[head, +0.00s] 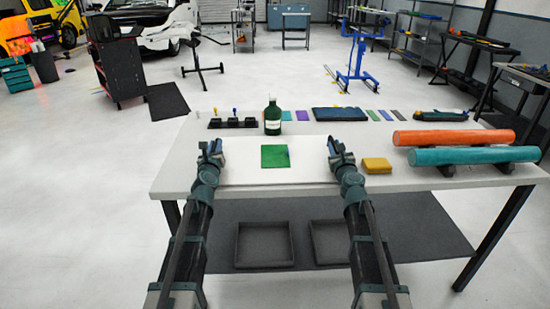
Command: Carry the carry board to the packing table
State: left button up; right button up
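A thin white carry board (245,174) appears to lie on the white worktable (420,185), its outline hard to tell from the tabletop. A green square sheet (274,157) lies flat on it. My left gripper (210,150) is at the board's left side and my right gripper (339,149) is at its right side. Both are low over the table. The fingers are too small to tell whether they are open or shut on the board's edges. I cannot tell which table in view is the packing table.
A green bottle (272,120), a dark rack (233,123) and a dark blue case (340,114) stand behind the board. A yellow block (376,165), an orange roll (453,138) and a teal roll (473,156) are to the right. Floor left of the worktable is open.

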pick_arm(q)
grip_shut()
dwell(1.2)
